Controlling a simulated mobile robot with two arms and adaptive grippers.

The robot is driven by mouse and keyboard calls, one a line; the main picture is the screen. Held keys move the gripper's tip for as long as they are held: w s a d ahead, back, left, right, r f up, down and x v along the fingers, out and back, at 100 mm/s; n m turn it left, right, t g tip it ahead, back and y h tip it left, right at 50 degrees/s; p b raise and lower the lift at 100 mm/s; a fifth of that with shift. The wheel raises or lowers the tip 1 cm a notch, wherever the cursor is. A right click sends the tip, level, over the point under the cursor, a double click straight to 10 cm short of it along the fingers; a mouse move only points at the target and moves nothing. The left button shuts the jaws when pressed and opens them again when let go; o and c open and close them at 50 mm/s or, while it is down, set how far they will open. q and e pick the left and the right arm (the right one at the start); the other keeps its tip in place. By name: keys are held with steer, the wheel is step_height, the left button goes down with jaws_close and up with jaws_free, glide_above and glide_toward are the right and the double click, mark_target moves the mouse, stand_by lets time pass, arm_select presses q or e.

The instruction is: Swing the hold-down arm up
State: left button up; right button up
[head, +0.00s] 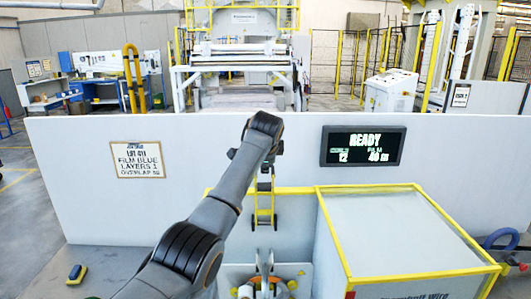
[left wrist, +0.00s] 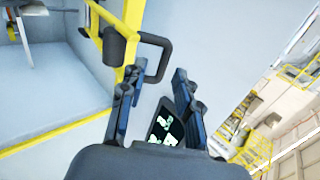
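A yellow arm with black parts, which looks like the hold-down arm (head: 264,216), stands in front of the white panel in the head view, partly hidden by my left arm. In the left wrist view the yellow bar (left wrist: 131,45) carries a black roller and a black loop handle (left wrist: 165,60). My left gripper (left wrist: 154,92) is open, its two dark fingers apart. The loop handle lies just beyond the fingertips, nearer the left finger; I cannot tell whether they touch. In the head view my wrist covers most of this gripper. My right gripper is not in view.
The white panel (head: 70,190) spans the view, with a READY display (head: 362,146) and a paper sign (head: 138,160). A yellow-edged box (head: 395,230) stands at the lower right. A small mechanism with orange parts (head: 290,271) sits at the bottom middle.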

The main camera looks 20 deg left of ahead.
arm_select(q)
steer(key=v, duration=0.8)
steer(key=shift+s+d+f, duration=0.1)
steer(key=shift+s, duration=0.05)
